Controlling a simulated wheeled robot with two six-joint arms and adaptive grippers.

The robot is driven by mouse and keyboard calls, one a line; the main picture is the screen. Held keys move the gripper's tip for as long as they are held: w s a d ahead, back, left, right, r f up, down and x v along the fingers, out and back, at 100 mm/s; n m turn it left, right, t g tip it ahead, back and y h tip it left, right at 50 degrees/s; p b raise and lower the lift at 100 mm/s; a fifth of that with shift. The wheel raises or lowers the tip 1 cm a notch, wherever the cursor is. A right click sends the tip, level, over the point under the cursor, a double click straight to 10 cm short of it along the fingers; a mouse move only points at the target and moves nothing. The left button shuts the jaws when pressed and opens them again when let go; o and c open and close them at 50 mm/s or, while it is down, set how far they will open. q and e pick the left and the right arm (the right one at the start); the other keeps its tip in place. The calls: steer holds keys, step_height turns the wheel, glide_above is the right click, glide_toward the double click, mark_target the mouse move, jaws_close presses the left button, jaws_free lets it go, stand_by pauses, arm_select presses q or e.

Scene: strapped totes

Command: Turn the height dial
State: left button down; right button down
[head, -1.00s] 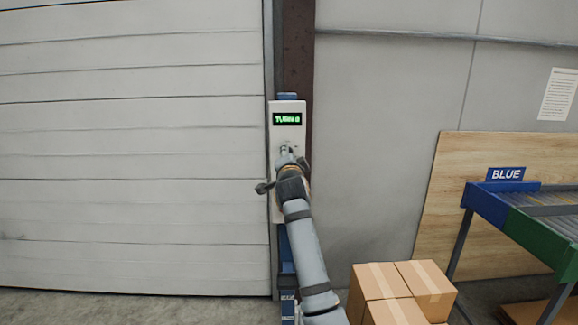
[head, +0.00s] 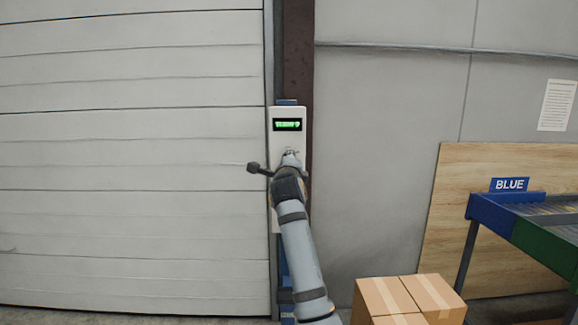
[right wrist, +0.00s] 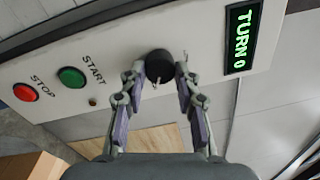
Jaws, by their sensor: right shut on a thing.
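The height dial (right wrist: 158,64) is a small black round knob on a white control panel in the right wrist view. My right gripper (right wrist: 160,74) has its two fingers on either side of the dial and is shut on it. In the head view the panel (head: 273,144) is upright on a brown post, and my right gripper (head: 290,153) is at its middle, hiding the dial. The green display (right wrist: 243,38) reads "TURN 0". My left gripper is in neither view.
The panel also carries a green START button (right wrist: 71,77) and a red STOP button (right wrist: 25,92). A pale slatted door (head: 130,150) is to the left. Cardboard boxes (head: 385,297) and a conveyor with a BLUE sign (head: 510,184) are at the right.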

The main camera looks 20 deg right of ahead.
steer(key=shift+r+m, duration=0.15)
steer(key=shift+m, duration=0.25)
steer(key=c, duration=1.3)
jaws_free()
steer(key=o, duration=0.3)
steer(key=shift+w+a, duration=0.15)
steer(key=shift+o, duration=0.2)
steer(key=v, duration=0.7)
steer(key=shift+s, duration=0.35)
steer(key=shift+f, duration=0.25)
